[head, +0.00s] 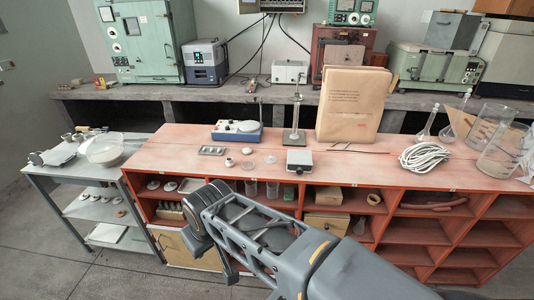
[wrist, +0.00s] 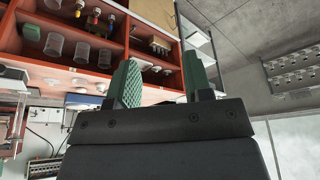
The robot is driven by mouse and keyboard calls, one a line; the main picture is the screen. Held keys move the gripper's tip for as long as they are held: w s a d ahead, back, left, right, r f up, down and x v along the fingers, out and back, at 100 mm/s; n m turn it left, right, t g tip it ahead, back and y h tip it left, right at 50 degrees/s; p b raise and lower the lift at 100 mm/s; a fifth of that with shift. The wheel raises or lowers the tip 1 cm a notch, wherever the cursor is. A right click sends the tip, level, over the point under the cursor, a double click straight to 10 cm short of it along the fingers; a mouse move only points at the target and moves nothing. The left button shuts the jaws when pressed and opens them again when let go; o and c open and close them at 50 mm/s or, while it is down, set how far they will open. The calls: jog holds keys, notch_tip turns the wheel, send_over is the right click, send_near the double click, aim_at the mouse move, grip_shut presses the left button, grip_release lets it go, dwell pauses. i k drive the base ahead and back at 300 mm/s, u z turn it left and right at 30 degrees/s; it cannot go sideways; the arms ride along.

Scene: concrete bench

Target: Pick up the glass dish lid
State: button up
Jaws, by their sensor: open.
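Two small clear, round, flat pieces lie on the orange bench top (head: 340,172) in the head view. One is a glass piece (head: 270,159) left of the small grey box, the other a glass piece (head: 247,164) beside a pale ring. Either may be the glass dish lid; they are too small to tell apart. My gripper (wrist: 160,80) shows in the wrist view with its two green fingers apart and nothing between them. It is in front of the orange shelves, away from both glass pieces. In the head view my arm hides part of the shelf front.
A metal stand (head: 295,125), a blue-based instrument (head: 237,131) and a large paper bag (head: 352,103) stand behind the glass pieces. A coiled white rope (head: 424,156) and glassware are at the right. Several glass beakers show in the wrist view (wrist: 54,44). A grey cart (head: 60,170) stands left.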

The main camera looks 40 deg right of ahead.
aim_at(270, 159)
jog(key=z, duration=0.6)
jog(key=i, duration=0.85)
jog(key=z, duration=0.7)
